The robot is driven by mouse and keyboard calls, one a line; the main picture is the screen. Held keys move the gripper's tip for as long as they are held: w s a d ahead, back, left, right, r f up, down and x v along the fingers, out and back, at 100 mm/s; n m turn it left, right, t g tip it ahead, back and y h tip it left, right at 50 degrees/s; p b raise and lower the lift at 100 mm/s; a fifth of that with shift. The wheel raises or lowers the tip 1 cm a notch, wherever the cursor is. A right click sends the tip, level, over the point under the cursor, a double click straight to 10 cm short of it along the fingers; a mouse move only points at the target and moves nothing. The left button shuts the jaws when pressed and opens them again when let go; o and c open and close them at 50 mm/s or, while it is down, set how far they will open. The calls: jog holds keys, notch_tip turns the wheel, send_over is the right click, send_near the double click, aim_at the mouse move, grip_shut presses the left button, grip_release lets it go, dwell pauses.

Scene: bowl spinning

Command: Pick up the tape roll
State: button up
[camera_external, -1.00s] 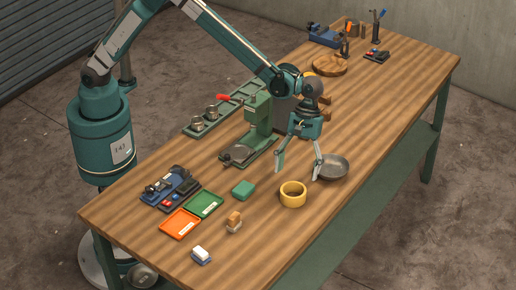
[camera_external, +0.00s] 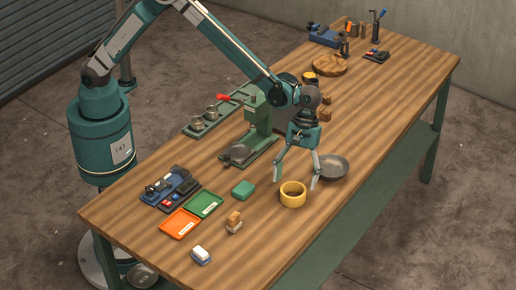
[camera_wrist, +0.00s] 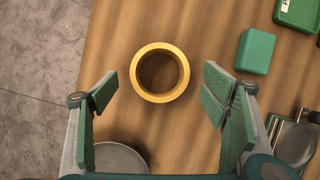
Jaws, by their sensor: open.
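The yellow tape roll (camera_external: 293,195) lies flat on the wooden table, its hole facing up. In the wrist view the tape roll (camera_wrist: 160,48) sits beyond my fingertips, centred between them from left to right. My gripper (camera_external: 296,184) is open and empty, pointing down above the table. In the external view its fingertips are close behind the tape roll, and the right finger partly overlaps the bowl.
A green box (camera_external: 243,189) lies left of the tape roll. A green press (camera_external: 254,138) stands behind it. Orange (camera_external: 180,223) and green (camera_external: 204,203) trays lie further left. The table in front of the roll is clear.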

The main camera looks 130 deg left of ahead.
aim_at(294, 189)
jog(key=shift+x, duration=2.2)
jog(key=c, duration=1)
